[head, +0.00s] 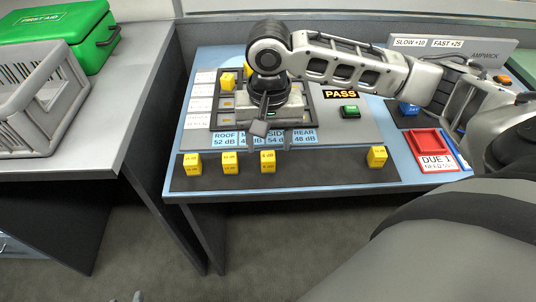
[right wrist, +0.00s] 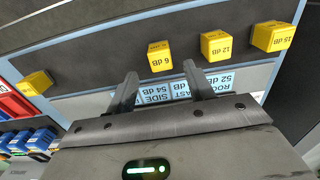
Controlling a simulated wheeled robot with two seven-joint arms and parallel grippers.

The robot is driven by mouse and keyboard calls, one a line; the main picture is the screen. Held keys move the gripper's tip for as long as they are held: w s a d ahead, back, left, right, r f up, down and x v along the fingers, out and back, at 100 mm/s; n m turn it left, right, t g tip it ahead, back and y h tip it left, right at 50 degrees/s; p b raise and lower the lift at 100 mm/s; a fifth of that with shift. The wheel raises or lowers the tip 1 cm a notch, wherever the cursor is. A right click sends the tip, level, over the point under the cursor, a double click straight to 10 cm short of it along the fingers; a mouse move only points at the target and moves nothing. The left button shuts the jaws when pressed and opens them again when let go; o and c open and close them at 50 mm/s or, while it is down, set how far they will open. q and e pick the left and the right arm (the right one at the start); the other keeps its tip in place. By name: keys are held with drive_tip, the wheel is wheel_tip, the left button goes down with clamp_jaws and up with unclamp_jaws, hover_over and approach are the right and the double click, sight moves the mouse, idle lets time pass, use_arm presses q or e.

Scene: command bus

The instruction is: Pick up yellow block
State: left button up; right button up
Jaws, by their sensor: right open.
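Yellow blocks stand along the dark front strip of the blue-edged table in the head view: a left block (head: 192,163), a middle block (head: 229,162), a third block (head: 268,161) and a separate right block (head: 376,157). My right gripper (head: 268,143) is open and empty, above the table just behind the third block. In the right wrist view, the gripper (right wrist: 160,78) points toward the block marked 6 dB (right wrist: 160,55), which is just beyond the fingertips and apart from them. Blocks marked 12 dB (right wrist: 215,46) and 15 dB (right wrist: 272,36) stand beside it. My left gripper is out of view.
A rack on the table holds another yellow block (head: 228,80), partly hidden by my right arm. A green button (head: 349,111), a PASS sign (head: 341,94) and a red tray (head: 430,143) lie right. A grey crate (head: 42,100) and green first-aid box (head: 70,35) stand on the left counter.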

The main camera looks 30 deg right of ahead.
sight(268, 154)
wheel_tip(268, 154, down, 5)
drive_tip(key=shift+a+r+b, duration=0.1)
drive_tip(key=shift+r+b, duration=0.1)
drive_tip(key=shift+b, duration=0.1)
drive_tip(key=shift+c, duration=0.3)
drive_tip(key=c, duration=1)
drive_tip(key=shift+r, duration=0.1)
